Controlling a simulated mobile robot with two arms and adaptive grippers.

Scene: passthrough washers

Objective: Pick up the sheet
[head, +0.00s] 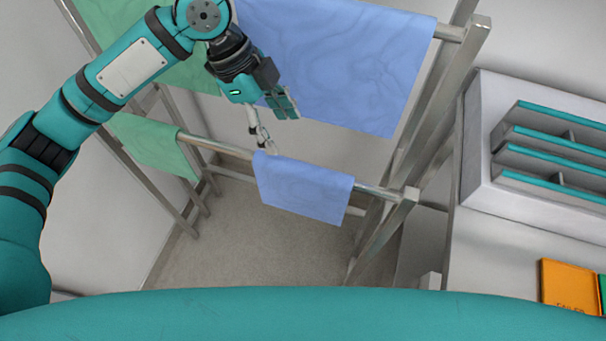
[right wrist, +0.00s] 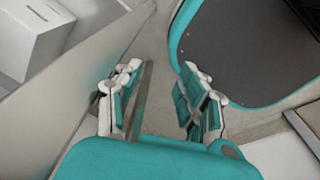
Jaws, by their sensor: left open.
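A small blue sheet (head: 303,190) hangs folded over the lower metal rail in the head view. A large blue sheet (head: 345,62) hangs from the upper rail behind my left arm. A green sheet (head: 152,145) hangs on the lower rail to the left, and another green sheet (head: 200,75) hangs above, partly hidden by my arm. My left gripper (head: 274,122) is open and empty, its fingers pointing down just above the small blue sheet's top edge. My right gripper (right wrist: 160,97) shows in the right wrist view with its fingers apart and nothing between them.
The metal rack's right post (head: 418,130) stands right of the sheets. A white counter (head: 500,250) at right bears a tray with teal-edged dividers (head: 550,150) and an orange box (head: 568,285). Bare floor (head: 230,235) shows beneath the rack.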

